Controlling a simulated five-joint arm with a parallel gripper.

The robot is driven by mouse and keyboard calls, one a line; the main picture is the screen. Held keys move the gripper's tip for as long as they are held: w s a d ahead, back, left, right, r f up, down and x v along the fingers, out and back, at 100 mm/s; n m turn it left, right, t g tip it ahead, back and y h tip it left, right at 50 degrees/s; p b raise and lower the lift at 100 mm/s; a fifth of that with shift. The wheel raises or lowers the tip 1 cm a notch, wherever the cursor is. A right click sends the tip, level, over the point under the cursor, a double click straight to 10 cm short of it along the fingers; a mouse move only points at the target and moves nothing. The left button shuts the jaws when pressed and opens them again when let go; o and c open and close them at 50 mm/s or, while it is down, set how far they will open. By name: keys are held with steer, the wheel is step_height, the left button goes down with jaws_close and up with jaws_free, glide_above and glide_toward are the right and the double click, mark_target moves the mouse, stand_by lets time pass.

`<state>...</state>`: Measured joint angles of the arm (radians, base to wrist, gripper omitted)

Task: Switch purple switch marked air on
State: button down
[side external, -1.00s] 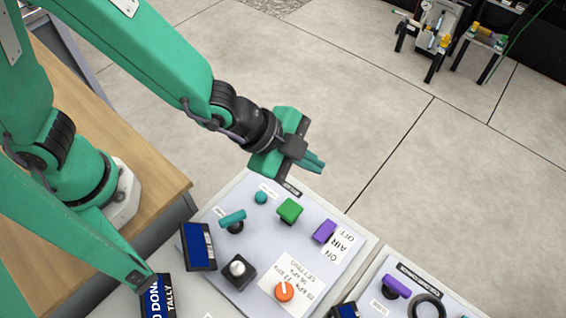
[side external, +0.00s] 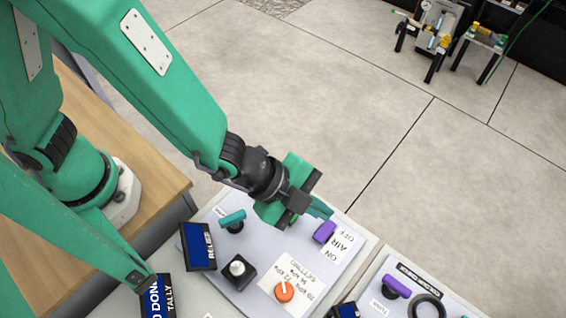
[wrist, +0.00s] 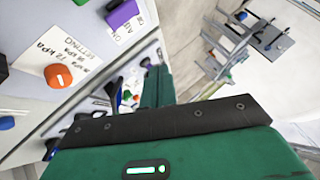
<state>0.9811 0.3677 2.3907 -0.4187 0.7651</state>
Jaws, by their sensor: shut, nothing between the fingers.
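The purple switch (side external: 324,232) sits near the right edge of the light panel, beside a white label (side external: 341,244) reading AIR, ON and OFF. I cannot tell clearly which way the switch is set. It also shows at the top of the wrist view (wrist: 124,14), with part of its label. My gripper (side external: 321,208) is shut and empty. Its fingertips are just above and behind the switch in the side view; contact is not evident. In the wrist view the gripper's teal fingers (wrist: 154,86) are to the lower right of the switch.
A second panel with another purple control (side external: 396,286) lies at right. Open floor lies beyond the panels.

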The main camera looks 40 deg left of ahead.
mark_target(313, 236)
steer(key=shift+f, duration=4.4)
steer(key=shift+f, duration=0.15)
steer(key=shift+f, duration=0.25)
steer(key=shift+f, duration=0.3)
steer(key=shift+r, duration=0.2)
steer(key=shift+r, duration=0.55)
steer(key=shift+r, duration=2.5)
steer(key=shift+w, duration=0.1)
